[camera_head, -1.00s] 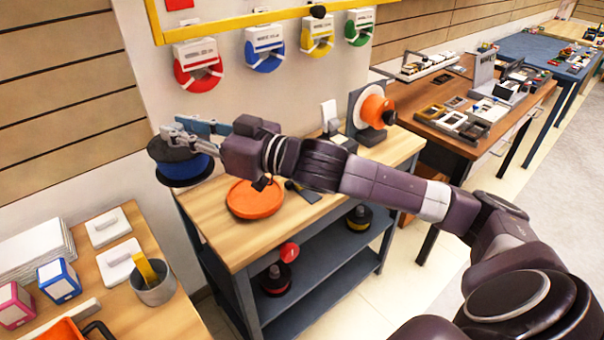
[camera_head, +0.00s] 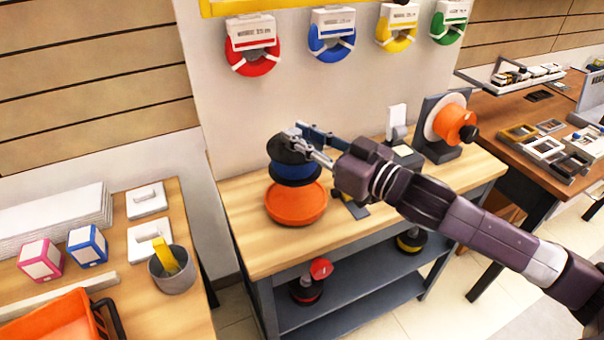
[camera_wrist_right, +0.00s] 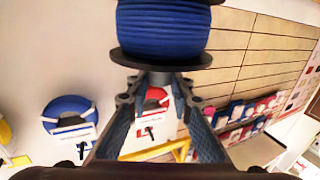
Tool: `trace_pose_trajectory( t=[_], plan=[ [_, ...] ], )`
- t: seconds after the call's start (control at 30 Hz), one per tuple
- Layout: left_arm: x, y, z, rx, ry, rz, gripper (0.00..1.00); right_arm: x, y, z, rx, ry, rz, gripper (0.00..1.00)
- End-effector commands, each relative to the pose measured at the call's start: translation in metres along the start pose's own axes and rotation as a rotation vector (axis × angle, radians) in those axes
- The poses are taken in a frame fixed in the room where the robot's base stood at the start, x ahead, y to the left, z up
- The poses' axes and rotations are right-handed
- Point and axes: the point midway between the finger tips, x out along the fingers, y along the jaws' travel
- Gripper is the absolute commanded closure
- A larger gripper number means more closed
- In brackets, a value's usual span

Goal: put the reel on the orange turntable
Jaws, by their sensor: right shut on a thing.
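The reel (camera_head: 293,170) has black flanges and a blue winding. My right gripper (camera_head: 303,147) is shut on its upper end and holds it upright. In the head view the reel overlaps the back of the orange turntable (camera_head: 296,206), a round disc on the wooden workbench. It appears to be just above the disc; the exact gap is hard to tell. In the right wrist view the reel (camera_wrist_right: 163,30) fills the top, with its hub between my fingertips (camera_wrist_right: 158,85). My left gripper is not in view.
An orange spool on a grey stand (camera_head: 441,128) stands at the bench's back right. Red, blue, yellow and green coils hang on the wall behind. A left table (camera_head: 122,272) holds a grey cup (camera_head: 171,272) and boxes. The bench's front left is clear.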

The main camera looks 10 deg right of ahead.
Motion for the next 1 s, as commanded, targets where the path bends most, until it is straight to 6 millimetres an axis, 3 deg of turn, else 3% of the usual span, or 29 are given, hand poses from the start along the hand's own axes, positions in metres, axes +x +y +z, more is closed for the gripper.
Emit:
trace_pose_trajectory(
  t=[0.1,0.43,0.63,1.0],
  plan=[
    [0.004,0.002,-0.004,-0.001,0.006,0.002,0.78,0.0,0.0,0.026,0.002,0.002,0.0,1.0],
    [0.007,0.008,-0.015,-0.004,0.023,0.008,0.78,0.0,0.0,0.052,-0.001,0.004,0.0,1.0],
    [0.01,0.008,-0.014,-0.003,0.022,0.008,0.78,0.0,0.0,0.082,0.001,0.003,0.0,1.0],
    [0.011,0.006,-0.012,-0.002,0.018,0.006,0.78,0.0,0.0,0.088,-0.002,0.005,0.0,1.0]
  ],
)
